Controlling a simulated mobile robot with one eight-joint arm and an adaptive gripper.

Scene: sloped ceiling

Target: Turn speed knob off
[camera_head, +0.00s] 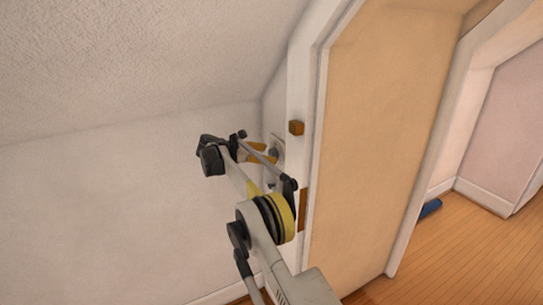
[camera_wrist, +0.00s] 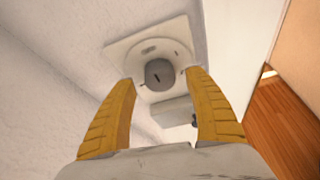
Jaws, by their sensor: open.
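The two yellow fingers are apart, one on each side of the knob, and hold nothing. Whether a fingertip touches the plate or knob I cannot tell. In the head view my gripper (camera_head: 268,152) reaches toward the plate (camera_head: 278,148) in the wall corner, and the knob shows small and grey beside the fingers (camera_head: 273,152).
A white box-like fitting (camera_wrist: 172,113) sits below the plate. A white door frame (camera_head: 300,80) with a wooden block (camera_head: 296,128) stands close to the right of my gripper. The sloped ceiling (camera_head: 130,60) is above. A blue object (camera_head: 430,208) lies on the wooden floor.

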